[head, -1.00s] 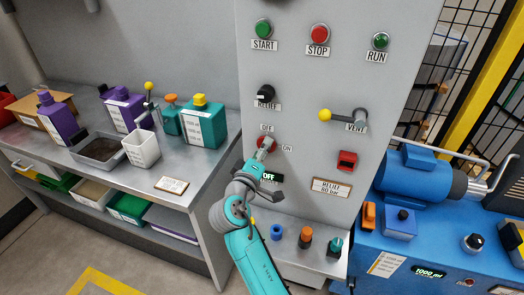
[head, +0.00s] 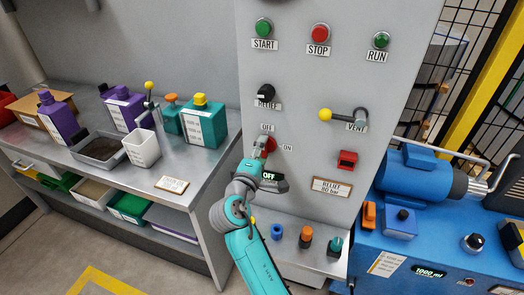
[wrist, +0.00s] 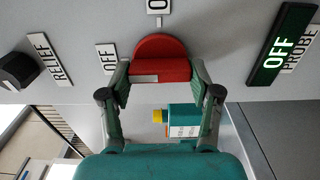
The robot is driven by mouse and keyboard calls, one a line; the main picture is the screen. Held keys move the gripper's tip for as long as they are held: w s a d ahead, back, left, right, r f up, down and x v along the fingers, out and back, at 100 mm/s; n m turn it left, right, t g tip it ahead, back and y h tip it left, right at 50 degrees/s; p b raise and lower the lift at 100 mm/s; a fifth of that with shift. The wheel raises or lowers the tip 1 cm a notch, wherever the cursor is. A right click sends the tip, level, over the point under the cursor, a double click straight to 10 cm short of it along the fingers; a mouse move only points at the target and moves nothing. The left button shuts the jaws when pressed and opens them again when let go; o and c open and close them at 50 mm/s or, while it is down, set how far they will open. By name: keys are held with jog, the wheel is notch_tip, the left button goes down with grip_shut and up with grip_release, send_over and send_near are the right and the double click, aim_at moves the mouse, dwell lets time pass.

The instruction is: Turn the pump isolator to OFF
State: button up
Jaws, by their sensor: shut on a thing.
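The pump isolator is a red knob (head: 271,146) on the grey panel, with an OFF label (head: 267,127) above it and an ON label (head: 287,147) to its right. In the wrist view the red knob (wrist: 160,52) sits between my gripper's two fingers (wrist: 160,82), which are shut on its sides. A white mark shows on the left half of its grip bar, the side of the OFF label (wrist: 107,58). In the head view my gripper (head: 262,153) partly hides the knob.
A black relief knob (head: 266,92) is above the isolator, and a yellow-tipped vent lever (head: 326,115) is to its upper right. A lit display (head: 270,176) reading OFF is just below. A ledge with several coloured plugs (head: 305,236) lies under the panel.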

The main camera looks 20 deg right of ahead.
jog(key=o, duration=1.1)
jog(key=shift+o, duration=0.2)
jog(key=v, duration=1.2)
jog(key=shift+f, duration=0.1)
